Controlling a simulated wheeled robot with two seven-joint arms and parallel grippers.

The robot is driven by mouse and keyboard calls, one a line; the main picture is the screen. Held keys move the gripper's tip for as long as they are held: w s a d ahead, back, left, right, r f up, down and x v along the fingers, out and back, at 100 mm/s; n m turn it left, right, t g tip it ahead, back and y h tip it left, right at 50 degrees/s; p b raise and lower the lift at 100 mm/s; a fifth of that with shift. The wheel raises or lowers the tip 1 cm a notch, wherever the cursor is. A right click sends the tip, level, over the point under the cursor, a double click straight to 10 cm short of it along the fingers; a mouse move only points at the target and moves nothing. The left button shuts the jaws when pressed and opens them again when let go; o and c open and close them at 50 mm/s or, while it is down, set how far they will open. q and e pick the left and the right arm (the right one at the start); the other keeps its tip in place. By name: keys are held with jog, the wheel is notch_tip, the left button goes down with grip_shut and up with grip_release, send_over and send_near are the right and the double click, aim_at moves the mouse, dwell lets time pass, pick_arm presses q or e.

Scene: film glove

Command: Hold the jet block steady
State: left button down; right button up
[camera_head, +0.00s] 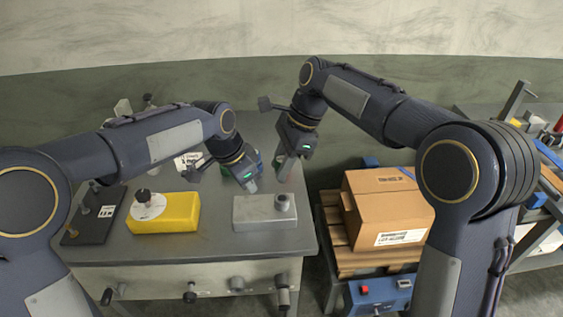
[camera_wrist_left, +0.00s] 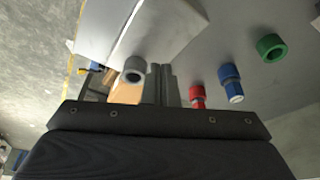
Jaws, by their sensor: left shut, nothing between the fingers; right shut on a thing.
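A light grey metal block (camera_head: 262,214) with a short round grey nozzle (camera_head: 283,201) on top sits at the right front of the bench; it looks like the jet block. In the left wrist view the block (camera_wrist_left: 165,28) and its hollow nozzle (camera_wrist_left: 135,68) lie close to my left fingers. My left gripper (camera_head: 250,184) is shut and empty, just behind and above the block, not visibly holding it. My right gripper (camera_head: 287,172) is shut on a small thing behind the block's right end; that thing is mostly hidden.
A yellow block (camera_head: 178,213) with a white disc stands left of the grey block, and a black plate (camera_head: 95,222) further left. Red (camera_wrist_left: 197,96), blue (camera_wrist_left: 230,82) and green (camera_wrist_left: 271,47) fittings lie behind. A cardboard box (camera_head: 388,210) on a pallet stands right of the bench.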

aim_at(254, 207)
pick_arm(q)
jog(key=shift+r, duration=0.85)
notch_tip(254, 207, down, 8)
jog(key=shift+s, duration=0.1)
jog(key=shift+f, duration=0.15)
jog(key=shift+r, duration=0.2)
dwell(0.3)
